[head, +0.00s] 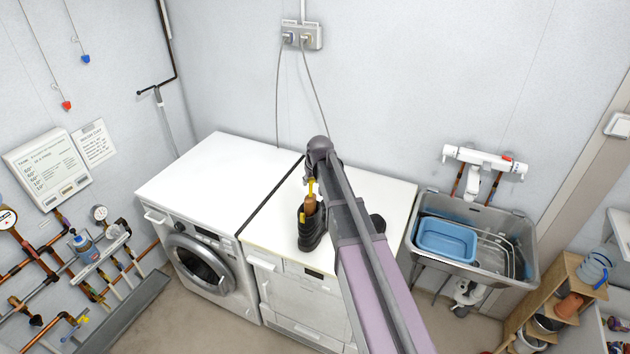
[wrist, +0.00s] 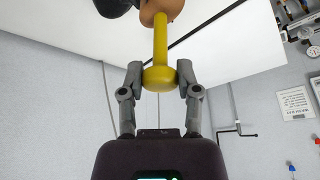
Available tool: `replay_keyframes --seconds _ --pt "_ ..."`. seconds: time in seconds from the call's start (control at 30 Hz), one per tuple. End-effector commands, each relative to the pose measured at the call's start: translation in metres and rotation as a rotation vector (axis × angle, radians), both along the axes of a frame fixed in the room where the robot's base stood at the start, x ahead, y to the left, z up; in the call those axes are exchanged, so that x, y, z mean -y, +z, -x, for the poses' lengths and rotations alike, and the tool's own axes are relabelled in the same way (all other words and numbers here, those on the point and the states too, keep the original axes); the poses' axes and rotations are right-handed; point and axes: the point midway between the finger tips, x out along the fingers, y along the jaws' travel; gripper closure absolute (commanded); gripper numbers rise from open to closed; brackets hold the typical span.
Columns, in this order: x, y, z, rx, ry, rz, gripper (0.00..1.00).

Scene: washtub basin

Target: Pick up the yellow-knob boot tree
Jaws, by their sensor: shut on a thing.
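The yellow-knob boot tree (head: 310,204) stands in a black boot (head: 312,238) on the white top of the right-hand machine. Its brown wooden part shows above the boot opening in the head view. In the wrist view its yellow knob (wrist: 159,78) and yellow stem lead to the brown wooden part. My gripper (wrist: 160,80) is shut on the yellow knob, with one grey finger on each side. In the head view my arm covers part of the machine top to the right of the boot.
A second black item (head: 377,226), partly hidden by my arm, is on the same machine top. A front-loading washer (head: 215,165) with a clear top stands to the left. A metal sink (head: 524,236) holding a blue basin (head: 446,240) is to the right.

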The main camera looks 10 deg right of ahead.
Motion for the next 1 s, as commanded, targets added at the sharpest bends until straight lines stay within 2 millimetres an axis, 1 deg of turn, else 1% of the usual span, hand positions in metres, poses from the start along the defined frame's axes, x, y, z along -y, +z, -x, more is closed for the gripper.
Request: replay_keyframes --seconds 0.03,0.1,0.6,0.63,0.7,0.87,1.0 --pt "0.0 0.012 0.0 0.0 0.0 0.0 1.0" --pt "0.0 0.021 0.0 0.0 0.0 0.0 1.0" --pt "0.0 0.073 0.0 0.0 0.0 0.0 1.0" --pt "0.001 0.073 0.004 0.0 0.0 0.0 1.0" --pt "0.004 0.067 0.025 0.0 -0.001 0.0 1.0" --pt "0.011 0.067 0.061 0.0 -0.001 0.0 1.0" --pt "0.017 0.067 0.095 0.0 -0.001 0.001 1.0"
